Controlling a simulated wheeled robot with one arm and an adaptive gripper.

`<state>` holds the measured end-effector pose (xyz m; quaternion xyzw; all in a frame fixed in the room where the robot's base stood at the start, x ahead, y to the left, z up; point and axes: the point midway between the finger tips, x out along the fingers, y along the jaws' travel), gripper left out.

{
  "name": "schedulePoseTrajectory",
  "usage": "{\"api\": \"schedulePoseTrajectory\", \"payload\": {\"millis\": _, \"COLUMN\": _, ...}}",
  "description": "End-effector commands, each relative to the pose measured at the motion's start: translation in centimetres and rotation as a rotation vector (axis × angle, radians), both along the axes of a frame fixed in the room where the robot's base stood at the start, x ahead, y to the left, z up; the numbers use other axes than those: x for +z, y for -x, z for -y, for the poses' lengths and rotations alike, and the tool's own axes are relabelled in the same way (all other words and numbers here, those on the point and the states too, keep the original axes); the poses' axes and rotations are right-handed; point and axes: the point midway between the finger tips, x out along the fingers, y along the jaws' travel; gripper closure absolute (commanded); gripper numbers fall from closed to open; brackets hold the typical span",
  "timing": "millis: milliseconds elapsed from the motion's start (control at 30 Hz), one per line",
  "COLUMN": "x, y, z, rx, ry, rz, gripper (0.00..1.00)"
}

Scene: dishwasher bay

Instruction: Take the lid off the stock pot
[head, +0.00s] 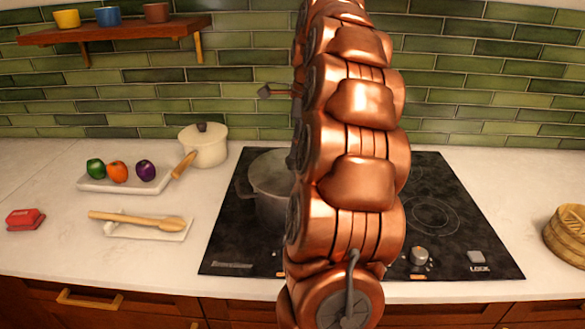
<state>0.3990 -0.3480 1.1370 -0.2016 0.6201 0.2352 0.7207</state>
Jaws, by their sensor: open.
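A grey metal pot (270,207), which looks like the stock pot, stands on the left part of the black cooktop. Its top (268,172) looks covered by a grey lid. My copper arm crosses the middle of the view and hides the pot's right side. A small dark piece shows at the arm's edge above the pot; I cannot tell whether it is the lid's knob. I cannot make out my gripper; the arm may hide it.
The cooktop (463,228) has a knob (419,256) at its front. A round wooden container (568,238) is right.

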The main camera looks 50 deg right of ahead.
Motion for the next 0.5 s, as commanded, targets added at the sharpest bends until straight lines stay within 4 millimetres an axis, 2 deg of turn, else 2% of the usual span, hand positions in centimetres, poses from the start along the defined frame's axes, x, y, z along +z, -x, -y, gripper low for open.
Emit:
{"api": "schedulePoseTrajectory", "payload": {"millis": 267, "x": -1.3, "y": -0.6, "z": -0.1, "rx": 0.001, "ry": -0.002, "rz": -0.002, "gripper": 0.34}}
{"api": "schedulePoseTrajectory", "payload": {"millis": 500, "x": -3.8, "y": -1.3, "z": -0.2, "rx": 0.001, "ry": -0.001, "rz": -0.001, "gripper": 0.34}}
